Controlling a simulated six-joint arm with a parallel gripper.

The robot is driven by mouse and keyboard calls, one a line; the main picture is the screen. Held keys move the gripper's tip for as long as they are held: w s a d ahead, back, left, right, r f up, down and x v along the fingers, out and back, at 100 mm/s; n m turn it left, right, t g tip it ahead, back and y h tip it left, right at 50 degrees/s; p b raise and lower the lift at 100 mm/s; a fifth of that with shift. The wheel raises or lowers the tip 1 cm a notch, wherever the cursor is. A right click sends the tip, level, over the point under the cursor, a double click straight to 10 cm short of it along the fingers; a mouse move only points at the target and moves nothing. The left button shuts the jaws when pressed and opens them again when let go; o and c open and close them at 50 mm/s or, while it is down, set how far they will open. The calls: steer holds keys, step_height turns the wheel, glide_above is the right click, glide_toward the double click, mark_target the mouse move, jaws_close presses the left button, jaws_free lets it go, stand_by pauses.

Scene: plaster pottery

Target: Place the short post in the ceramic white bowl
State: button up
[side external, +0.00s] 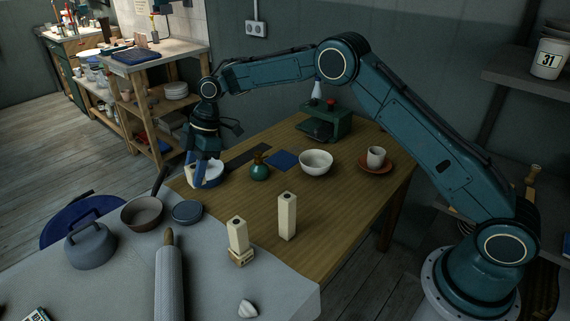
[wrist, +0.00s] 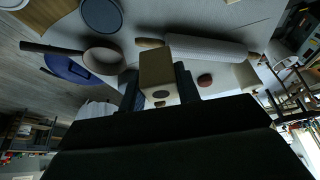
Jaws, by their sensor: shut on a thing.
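My gripper (side external: 202,163) hangs at the left end of the wooden table in the side view, shut on a short cream post (side external: 191,177). In the wrist view the post (wrist: 156,68) sits between the two fingers, with a dark hole in its near end. The ceramic white bowl (side external: 316,160) stands on the table to the right of my gripper. I see nothing in it from here. A pale round dish with blue (side external: 212,173) shows just behind the fingers, partly hidden by them. I cannot tell whether the post touches it.
A green vase (side external: 259,171) and blue tile (side external: 283,160) lie between gripper and bowl. A tall cream post (side external: 287,216) stands in front, another (side external: 238,236) on the grey bench. A cup (side external: 376,157) on an orange saucer is right; a green machine (side external: 327,124) is behind.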

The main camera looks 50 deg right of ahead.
steer(key=w+d+m+t, duration=0.1)
steer(key=w+d+m, duration=0.15)
steer(key=d, duration=0.85)
steer(key=r+m+t+h, duration=0.1)
steer(key=m+t+h, duration=0.15)
steer(key=m, duration=0.65)
glide_above(316, 161)
steer(key=s+a, duration=0.2)
steer(key=a, duration=0.1)
steer(key=shift+h, duration=0.25)
steer(key=f, duration=1.5)
steer(key=shift+a+f, duration=0.2)
steer(key=shift+f, duration=0.15)
steer(key=shift+f, duration=0.1)
steer(key=shift+f, duration=2.05)
steer(key=o, duration=0.7)
steer(key=shift+f, duration=0.15)
steer(key=shift+o, duration=0.2)
